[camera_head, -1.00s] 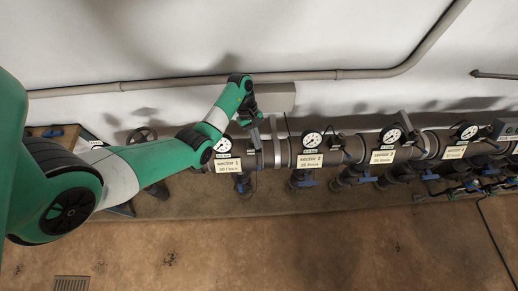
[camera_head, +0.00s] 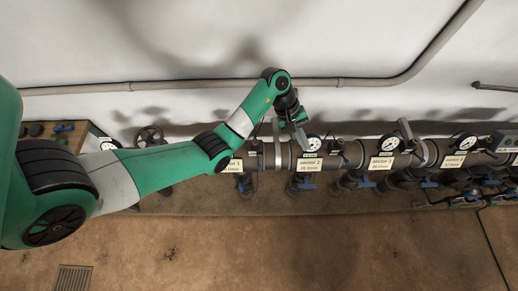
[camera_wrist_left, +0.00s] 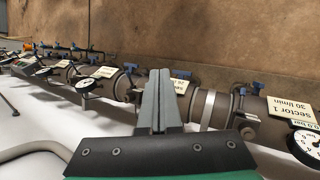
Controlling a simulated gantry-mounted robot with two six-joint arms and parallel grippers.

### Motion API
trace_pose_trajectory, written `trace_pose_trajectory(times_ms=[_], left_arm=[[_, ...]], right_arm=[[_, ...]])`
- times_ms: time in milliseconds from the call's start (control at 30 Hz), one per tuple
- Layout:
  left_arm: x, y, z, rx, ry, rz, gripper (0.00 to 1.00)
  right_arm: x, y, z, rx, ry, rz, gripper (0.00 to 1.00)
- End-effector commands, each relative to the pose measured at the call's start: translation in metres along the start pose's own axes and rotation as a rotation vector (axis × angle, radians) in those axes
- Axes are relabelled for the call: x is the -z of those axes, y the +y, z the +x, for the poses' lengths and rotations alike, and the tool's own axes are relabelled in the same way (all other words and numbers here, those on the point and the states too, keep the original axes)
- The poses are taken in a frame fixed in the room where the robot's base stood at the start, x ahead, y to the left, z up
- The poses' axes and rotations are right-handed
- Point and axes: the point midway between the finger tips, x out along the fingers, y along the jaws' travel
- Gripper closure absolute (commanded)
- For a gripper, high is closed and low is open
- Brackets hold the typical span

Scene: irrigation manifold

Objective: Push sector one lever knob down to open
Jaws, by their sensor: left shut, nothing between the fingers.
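The sector 1 label (camera_head: 233,165) is on the dark manifold pipe in the head view, with my left forearm covering part of it. A blue handle (camera_head: 245,185) sits below it. In the left wrist view the sector 1 label (camera_wrist_left: 291,112) is at the right, and a blue handle (camera_wrist_left: 259,87) is beside it. I cannot tell which part is the lever knob. My left gripper (camera_head: 302,142) is above the pipe beside the sector 2 gauge, right of sector 1. Its fingers (camera_wrist_left: 160,78) are shut and empty in the wrist view. My right gripper is not in view.
The sector 2 gauge (camera_head: 314,143) stands close to my left gripper. The sector 3 label (camera_head: 381,163) and more gauges and blue handles continue to the right. A grey wall conduit (camera_head: 200,84) runs behind. The brown floor (camera_head: 270,250) in front is clear.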

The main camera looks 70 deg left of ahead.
Motion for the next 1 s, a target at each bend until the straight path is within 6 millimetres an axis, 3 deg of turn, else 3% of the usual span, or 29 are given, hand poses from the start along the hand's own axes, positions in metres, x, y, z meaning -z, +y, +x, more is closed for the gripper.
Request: trace_pose_trajectory(times_ms=[100,333,1000], left_arm=[[-0.014,0.020,-0.005,-0.050,-0.014,0.036,1.00],[-0.031,0.042,-0.011,-0.113,-0.035,0.071,1.00],[-0.034,0.045,-0.011,-0.123,-0.039,0.076,1.00]], right_arm=[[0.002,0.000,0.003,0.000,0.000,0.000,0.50],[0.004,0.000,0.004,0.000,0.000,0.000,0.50],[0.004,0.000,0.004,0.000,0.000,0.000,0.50]])
